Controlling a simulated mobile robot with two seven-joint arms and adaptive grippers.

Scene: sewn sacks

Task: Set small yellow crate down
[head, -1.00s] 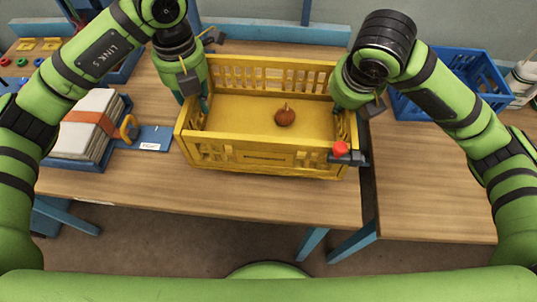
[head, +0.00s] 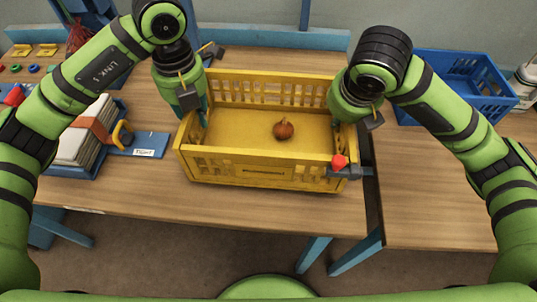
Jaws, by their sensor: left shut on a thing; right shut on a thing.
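The small yellow crate (head: 262,176) is in the middle of the head view, over the front part of the wooden table. A small brown-orange onion-like item (head: 283,130) lies inside it on the crate floor. My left gripper (head: 200,112) is shut on the crate's left end wall. My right gripper (head: 350,130) is shut on the crate's right end wall. The fingertips of both are partly hidden by the wrists and the crate. The crate looks about level; whether its bottom touches the table I cannot tell.
A blue crate (head: 455,65) stands at the back right. A blue tray with a banded white stack (head: 80,140) and a labelled blue plate (head: 145,144) lie to the left. A gap (head: 372,200) separates the two tables. Bare wood (head: 430,190) shows at right.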

